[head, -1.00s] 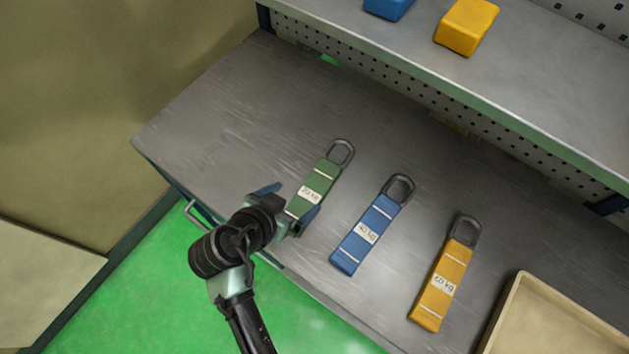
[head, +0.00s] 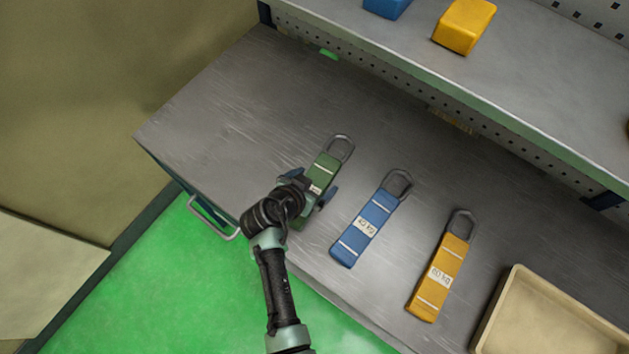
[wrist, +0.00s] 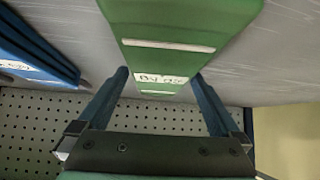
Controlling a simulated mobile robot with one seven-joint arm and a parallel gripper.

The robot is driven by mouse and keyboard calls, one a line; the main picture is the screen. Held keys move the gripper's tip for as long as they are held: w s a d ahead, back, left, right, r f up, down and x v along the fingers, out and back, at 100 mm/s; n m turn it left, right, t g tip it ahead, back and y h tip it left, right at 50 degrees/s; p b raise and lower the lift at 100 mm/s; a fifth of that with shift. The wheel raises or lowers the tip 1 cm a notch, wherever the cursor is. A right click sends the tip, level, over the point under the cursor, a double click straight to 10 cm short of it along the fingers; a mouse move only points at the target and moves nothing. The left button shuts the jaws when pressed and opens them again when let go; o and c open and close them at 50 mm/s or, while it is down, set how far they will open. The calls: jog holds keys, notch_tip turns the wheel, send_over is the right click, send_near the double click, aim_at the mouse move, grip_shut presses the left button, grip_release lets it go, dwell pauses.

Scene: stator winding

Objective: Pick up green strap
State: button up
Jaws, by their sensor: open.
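The green strap (head: 324,168) lies on the grey workbench, with its dark metal loop pointing to the back right. It has white stripes and a white label. My gripper (head: 314,194) is over the near half of the strap, with its blue fingers on either side of it. In the wrist view the strap (wrist: 180,25) runs between the two open fingers (wrist: 160,90), with a gap to each finger. The near end of the strap is partly hidden by my gripper in the head view.
A blue strap (head: 368,228) lies just right of the green one, and a yellow strap (head: 440,278) lies farther right. A beige tray (head: 545,325) stands at the right. A raised shelf (head: 540,75) runs along the back. The bench's left part is clear.

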grip_shut()
jog(key=shift+w, duration=0.1)
dwell(0.5)
jog(key=shift+r, duration=0.1)
